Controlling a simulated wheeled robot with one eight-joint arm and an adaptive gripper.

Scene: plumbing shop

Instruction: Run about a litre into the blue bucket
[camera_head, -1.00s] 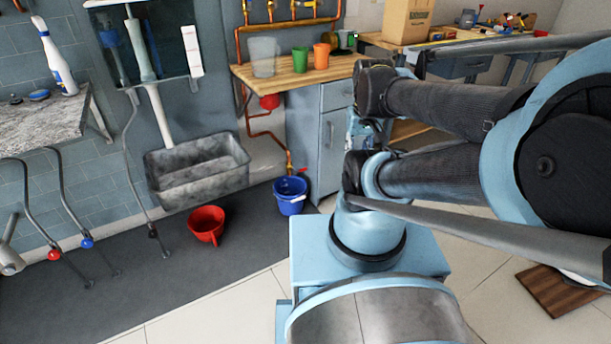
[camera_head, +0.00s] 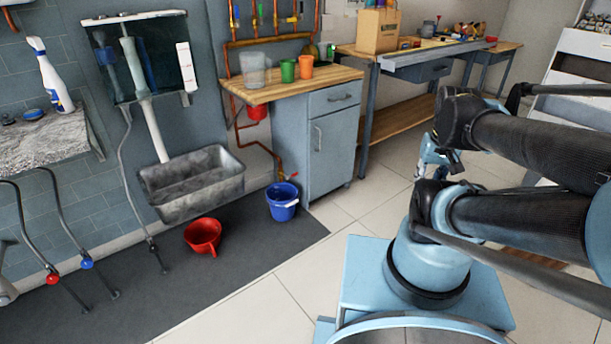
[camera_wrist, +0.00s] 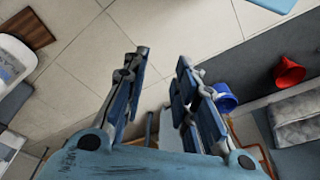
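The blue bucket (camera_head: 282,204) stands upright on the dark floor mat, left of the cabinet; its contents cannot be made out. A copper pipe with a small red handle (camera_head: 292,176) comes down just above it. The bucket also shows in the wrist view (camera_wrist: 226,101), partly behind the right finger. My gripper (camera_wrist: 163,60) is open, with nothing between its fingers, and is well away from the bucket. In the head view my arm is at the right, and the gripper is mostly hidden behind it.
A wooden-topped cabinet (camera_head: 335,135) holds a clear jug (camera_head: 255,70), a green cup (camera_head: 288,71) and an orange cup (camera_head: 306,67). Pale tiled floor (camera_head: 300,270) is clear before the cabinet.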

